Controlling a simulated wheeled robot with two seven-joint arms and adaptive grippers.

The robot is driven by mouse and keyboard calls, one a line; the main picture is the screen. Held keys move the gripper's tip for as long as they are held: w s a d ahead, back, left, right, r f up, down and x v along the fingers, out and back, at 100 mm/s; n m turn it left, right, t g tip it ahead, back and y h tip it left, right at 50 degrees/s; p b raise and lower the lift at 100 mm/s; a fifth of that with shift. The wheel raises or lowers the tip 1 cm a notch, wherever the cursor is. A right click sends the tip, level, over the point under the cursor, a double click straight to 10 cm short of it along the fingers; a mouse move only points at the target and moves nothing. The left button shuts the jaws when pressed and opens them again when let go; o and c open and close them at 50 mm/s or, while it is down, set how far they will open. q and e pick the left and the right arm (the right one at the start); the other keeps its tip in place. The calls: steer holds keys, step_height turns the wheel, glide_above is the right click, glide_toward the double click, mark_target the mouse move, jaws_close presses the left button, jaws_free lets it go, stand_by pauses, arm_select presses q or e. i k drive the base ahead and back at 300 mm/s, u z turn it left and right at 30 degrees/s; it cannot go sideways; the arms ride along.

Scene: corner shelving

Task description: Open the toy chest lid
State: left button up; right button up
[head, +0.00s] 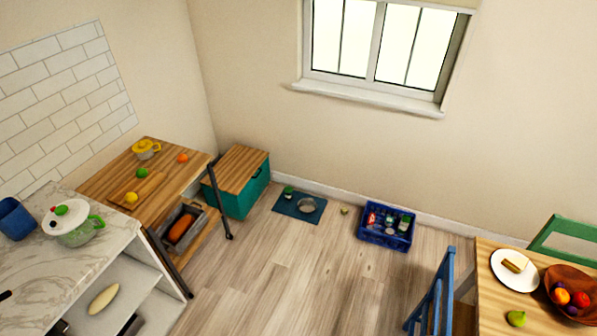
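The toy chest (246,199) stands on the floor in the far corner, left of the window. Its body is teal green, and a dark handle or cut-out shows on its right side. Its wooden lid (238,168) lies flat on top and looks closed. The wooden cart in front hides part of the chest's left side. Neither of my grippers shows in the head view.
A wooden cart (196,165) with fruit and a board stands beside the chest; a marble counter (30,275) is nearer left. A blue mat (286,208) and blue crate (385,239) lie along the wall. A table (490,308) is at right. The middle floor is clear.

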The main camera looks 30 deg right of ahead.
mark_target(238, 166)
steer(key=z, duration=0.85)
steer(key=i, duration=2.75)
steer(key=u, duration=1.3)
